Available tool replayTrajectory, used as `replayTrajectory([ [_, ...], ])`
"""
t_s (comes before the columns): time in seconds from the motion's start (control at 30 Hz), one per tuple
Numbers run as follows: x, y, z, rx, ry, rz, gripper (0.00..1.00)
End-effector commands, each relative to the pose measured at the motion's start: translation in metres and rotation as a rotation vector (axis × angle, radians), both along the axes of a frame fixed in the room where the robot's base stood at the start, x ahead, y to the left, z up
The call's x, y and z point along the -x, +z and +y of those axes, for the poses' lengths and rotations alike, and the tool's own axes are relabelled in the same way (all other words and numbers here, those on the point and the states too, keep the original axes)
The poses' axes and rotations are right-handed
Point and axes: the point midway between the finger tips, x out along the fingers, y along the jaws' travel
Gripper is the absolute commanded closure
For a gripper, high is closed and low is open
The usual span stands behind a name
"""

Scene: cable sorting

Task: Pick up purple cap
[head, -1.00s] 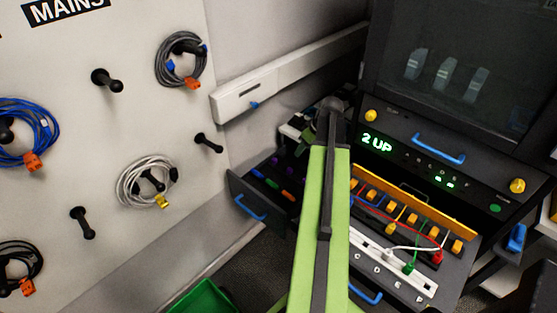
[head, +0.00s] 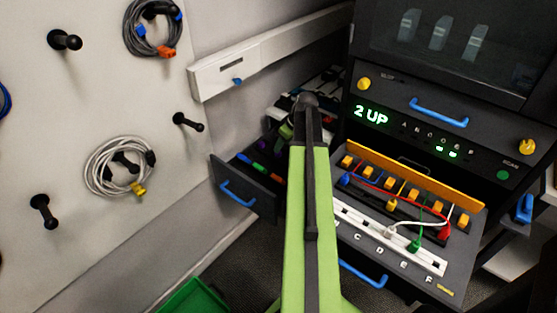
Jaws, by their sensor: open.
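A small dark purple piece, likely the purple cap (head: 265,147), lies toward the back of the open drawer (head: 247,189) left of my arm. It is small and dim, so its shape is unclear. My gripper (head: 287,132) shows only as a small green and dark part left of the far end of my arm, above the drawer's back right. It is open. My arm hides most of the jaws, and nothing is seen held in them.
A cable panel (head: 372,233) with lettered sockets stands right of my arm, below a console reading 2 UP. A pegboard wall (head: 90,215) with coiled cables is at left. A green bin (head: 195,300) sits below.

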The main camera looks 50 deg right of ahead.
Motion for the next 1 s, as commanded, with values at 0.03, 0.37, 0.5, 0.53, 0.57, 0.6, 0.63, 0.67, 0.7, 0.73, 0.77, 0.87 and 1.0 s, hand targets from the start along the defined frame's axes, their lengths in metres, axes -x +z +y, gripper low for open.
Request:
replayTrajectory([
  [0.03, 0.0, -0.002, 0.0, 0.0, 0.0, 0.0, 0.53],
  [0.37, -0.014, -0.051, 0.001, 0.0, 0.001, 0.0, 0.53],
  [0.5, -0.015, -0.049, 0.002, 0.0, 0.0, 0.0, 0.53],
  [0.53, -0.015, -0.048, 0.002, 0.0, 0.0, 0.0, 0.53],
  [0.57, -0.015, -0.048, 0.002, 0.0, 0.0, 0.0, 0.53],
  [0.6, -0.015, -0.048, 0.002, 0.0, 0.001, 0.0, 0.53],
  [0.63, -0.015, -0.048, 0.002, 0.0, 0.001, 0.0, 0.55],
  [0.67, -0.015, -0.048, 0.002, 0.0, 0.001, 0.0, 0.59],
  [0.7, -0.015, -0.048, 0.002, 0.0, 0.001, 0.0, 0.65],
  [0.73, -0.015, -0.048, 0.002, 0.0, 0.001, 0.0, 0.68],
  [0.77, -0.015, -0.048, 0.002, 0.0, 0.001, 0.0, 0.72],
  [0.87, -0.016, -0.048, 0.002, -0.001, 0.001, 0.0, 0.85],
  [1.0, -0.016, -0.048, 0.002, 0.0, 0.002, 0.0, 1.0],
])
